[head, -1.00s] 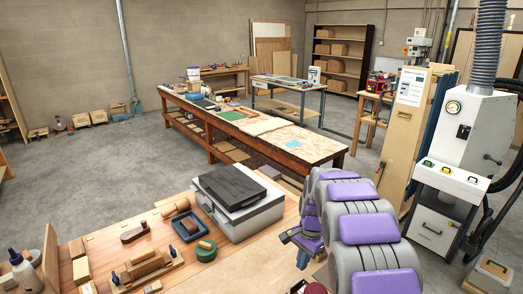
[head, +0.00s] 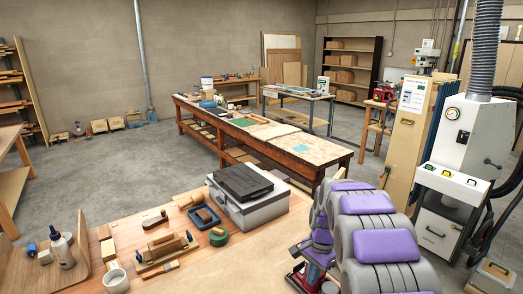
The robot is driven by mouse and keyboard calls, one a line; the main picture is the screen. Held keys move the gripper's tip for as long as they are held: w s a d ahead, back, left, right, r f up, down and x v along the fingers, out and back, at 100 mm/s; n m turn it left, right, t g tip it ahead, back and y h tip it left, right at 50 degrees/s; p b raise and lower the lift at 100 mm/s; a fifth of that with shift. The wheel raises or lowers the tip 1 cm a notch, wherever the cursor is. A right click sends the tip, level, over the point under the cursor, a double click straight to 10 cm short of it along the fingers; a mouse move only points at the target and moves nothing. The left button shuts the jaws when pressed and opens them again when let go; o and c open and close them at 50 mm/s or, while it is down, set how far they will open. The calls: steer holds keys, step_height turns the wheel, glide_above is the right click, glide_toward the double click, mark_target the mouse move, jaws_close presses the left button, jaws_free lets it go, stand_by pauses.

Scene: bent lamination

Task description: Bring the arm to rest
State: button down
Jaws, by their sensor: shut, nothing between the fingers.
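My arm (head: 375,235), grey with purple pads, is folded at the lower right of the head view. Its thick links stand in front of the right end of the near bench (head: 245,262). My gripper (head: 302,274) shows small and partly hidden beside the links, at the bottom of the picture. It looks shut and holds nothing that I can see. The links and the picture edge hide part of it.
The bench bears a grey case with a black lid (head: 242,181), a blue tray (head: 204,218), a wooden plane (head: 166,246), a glue bottle (head: 62,251) and a white cup (head: 116,279). A white machine (head: 458,140) stands at right.

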steer(key=s+r+n, duration=0.2)
steer(key=s+n, duration=0.1)
steer(key=s, duration=1)
steer(key=s+a+r+n+h+b, duration=0.1)
steer(key=s+n, duration=0.3)
steer(key=s, duration=0.9)
steer(key=s+r+n+b, duration=0.1)
steer(key=s+r+n, duration=0.2)
steer(key=s, duration=1)
steer(key=shift+s+a+r+g, duration=0.2)
steer(key=shift+r+g, duration=0.1)
steer(key=shift+r, duration=0.25)
